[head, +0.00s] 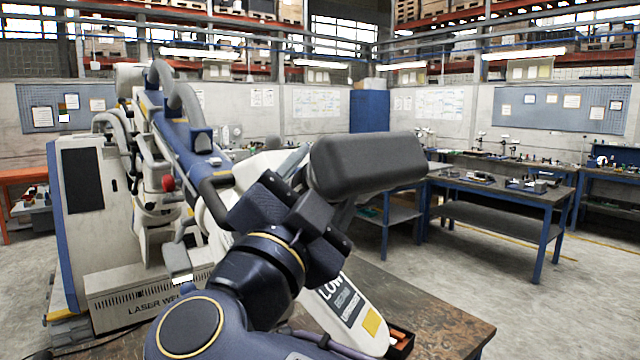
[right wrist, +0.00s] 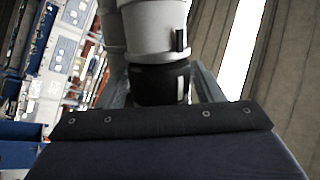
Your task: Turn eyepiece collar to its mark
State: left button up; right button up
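The eyepiece collar (right wrist: 153,84) is a black ring with a white line near its right side, in the right wrist view. It sits at the end of a white tube (right wrist: 153,28), which bears a black mark above that line; the two look roughly in line. My right gripper (right wrist: 160,82) has a grey finger on each side of the collar, seemingly against it; its dark body hides the collar's lower edge. In the head view a dark arm rises in the middle to a dark rounded block (head: 366,164); the fingers and collar cannot be made out there. My left gripper is not seen.
The white and blue laser machine (head: 105,200) stands at the left with its long jointed arm (head: 180,135) reaching right. A brown worktop (head: 450,315) lies below. Blue workbenches (head: 500,190) stand behind at the right, with open floor in front.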

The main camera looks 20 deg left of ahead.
jog(key=shift+s, duration=0.1)
jog(key=b+v, duration=0.2)
jog(key=v, duration=0.5)
jog(key=shift+s+f, duration=0.2)
jog(key=shift+s, duration=0.1)
jog(key=shift+a, duration=0.1)
